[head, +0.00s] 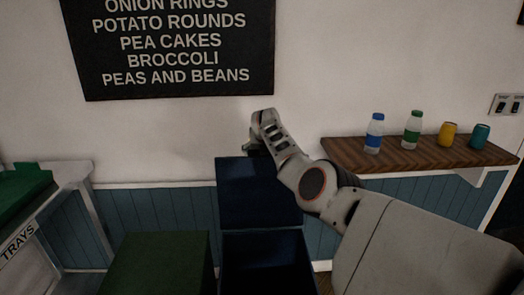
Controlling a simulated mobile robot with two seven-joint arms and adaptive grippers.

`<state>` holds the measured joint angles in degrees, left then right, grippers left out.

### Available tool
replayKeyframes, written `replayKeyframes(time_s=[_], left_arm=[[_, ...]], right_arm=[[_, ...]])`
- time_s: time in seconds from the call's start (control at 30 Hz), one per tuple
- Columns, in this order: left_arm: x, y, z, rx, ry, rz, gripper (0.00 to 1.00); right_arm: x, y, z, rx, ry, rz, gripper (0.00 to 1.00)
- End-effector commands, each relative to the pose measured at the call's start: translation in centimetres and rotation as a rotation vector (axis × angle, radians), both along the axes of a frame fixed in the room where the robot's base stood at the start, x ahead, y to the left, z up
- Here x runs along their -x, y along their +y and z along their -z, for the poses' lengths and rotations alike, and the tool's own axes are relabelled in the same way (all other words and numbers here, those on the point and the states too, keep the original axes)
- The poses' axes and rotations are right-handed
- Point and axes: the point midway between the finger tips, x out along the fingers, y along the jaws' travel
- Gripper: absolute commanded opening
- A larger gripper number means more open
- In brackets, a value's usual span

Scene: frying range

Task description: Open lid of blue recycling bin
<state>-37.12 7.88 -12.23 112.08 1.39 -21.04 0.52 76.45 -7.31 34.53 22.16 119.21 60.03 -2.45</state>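The blue recycling bin (268,270) stands in the lower middle of the head view, and its dark inside shows from above. Its lid (250,195) is raised and stands about upright at the back of the bin, near the wall. My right arm reaches in from the right across the lid's right side. My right gripper (254,146) is at the lid's top edge. Its fingers are small and partly hidden, so I cannot tell whether they are open or touch the lid. My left gripper is not in view.
A closed green bin (158,264) stands left of the blue one. A tray stand (40,232) with green trays is at the far left. A wooden shelf (420,154) at right holds two bottles and two cups. A menu board (170,45) hangs above.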

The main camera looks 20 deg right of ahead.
Motion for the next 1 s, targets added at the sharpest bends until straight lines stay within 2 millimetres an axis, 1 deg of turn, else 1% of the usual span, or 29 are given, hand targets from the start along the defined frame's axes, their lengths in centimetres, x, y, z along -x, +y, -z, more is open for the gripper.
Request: replayKeyframes(time_s=[0.03, 0.2, 0.23, 0.3, 0.67, 0.77, 0.87, 1.0], left_arm=[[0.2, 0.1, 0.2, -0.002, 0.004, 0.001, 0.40], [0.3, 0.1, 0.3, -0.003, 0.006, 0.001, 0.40], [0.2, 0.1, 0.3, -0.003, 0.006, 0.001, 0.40], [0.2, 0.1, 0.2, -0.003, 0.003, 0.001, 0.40], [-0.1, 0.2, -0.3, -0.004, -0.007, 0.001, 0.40], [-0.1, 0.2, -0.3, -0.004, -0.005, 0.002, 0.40], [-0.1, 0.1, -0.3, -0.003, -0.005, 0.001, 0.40], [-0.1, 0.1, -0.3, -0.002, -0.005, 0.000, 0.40]], right_arm=[[0.4, -0.1, 1.2, -0.002, 0.019, 0.003, 0.38], [0.4, -0.1, 1.2, -0.003, 0.020, 0.002, 0.38], [0.4, -0.1, 1.2, -0.003, 0.020, 0.002, 0.79], [0.4, -0.1, 1.2, -0.003, 0.019, 0.002, 0.93], [0.2, 0.1, 0.5, -0.003, 0.011, 0.000, 0.93], [0.1, 0.1, -0.6, -0.003, 0.006, 0.001, 0.93], [0.1, 0.1, -2.3, -0.006, 0.005, 0.002, 0.93], [0.2, 0.0, -5.1, -0.003, 0.005, 0.001, 0.93]])
